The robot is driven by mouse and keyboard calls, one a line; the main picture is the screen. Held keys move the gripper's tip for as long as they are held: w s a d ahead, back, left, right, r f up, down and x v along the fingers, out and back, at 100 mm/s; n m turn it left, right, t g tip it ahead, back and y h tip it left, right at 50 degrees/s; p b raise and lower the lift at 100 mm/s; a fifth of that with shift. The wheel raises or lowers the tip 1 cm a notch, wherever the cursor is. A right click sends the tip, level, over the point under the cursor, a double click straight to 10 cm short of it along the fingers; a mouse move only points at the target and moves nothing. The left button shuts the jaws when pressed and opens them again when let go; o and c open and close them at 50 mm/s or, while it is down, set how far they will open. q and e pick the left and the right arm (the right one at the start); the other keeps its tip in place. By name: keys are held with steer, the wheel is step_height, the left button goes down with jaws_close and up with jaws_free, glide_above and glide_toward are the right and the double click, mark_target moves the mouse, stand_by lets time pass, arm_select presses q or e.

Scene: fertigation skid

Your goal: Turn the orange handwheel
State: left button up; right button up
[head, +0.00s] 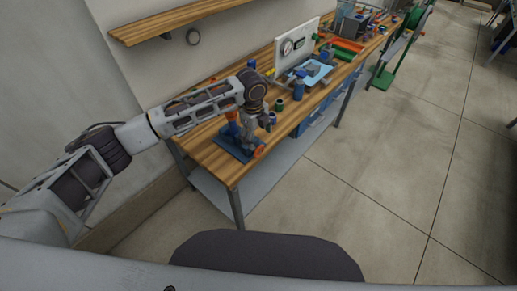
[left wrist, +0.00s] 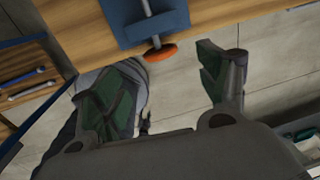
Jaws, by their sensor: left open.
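The orange handwheel (head: 260,151) is at the front edge of the wooden bench, on a fixture with a blue base plate (head: 229,146). In the left wrist view the orange handwheel (left wrist: 160,52) shows as a thin disc at the end of a grey stem, beside the blue plate (left wrist: 133,30). My left gripper (head: 257,127) is above and close to the handwheel in the head view. In the left wrist view my left gripper (left wrist: 165,79) has its green-padded fingers spread, with the handwheel beyond the gap and nothing between them. Contact is not visible. My right gripper is out of view.
The wooden bench (head: 213,158) carries a panel with a gauge (head: 287,47), a blue tray (head: 311,73) and small bottles farther back. A wooden shelf (head: 170,20) is on the wall above.

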mark_target(258, 147)
arm_select(q)
steer(key=f, duration=0.6)
steer(key=f+p, duration=0.1)
steer(key=f, duration=0.3)
steer(key=shift+w+d, duration=0.3)
steer(key=shift+w, duration=0.1)
steer(key=shift+r, duration=0.1)
steer(key=c, duration=1)
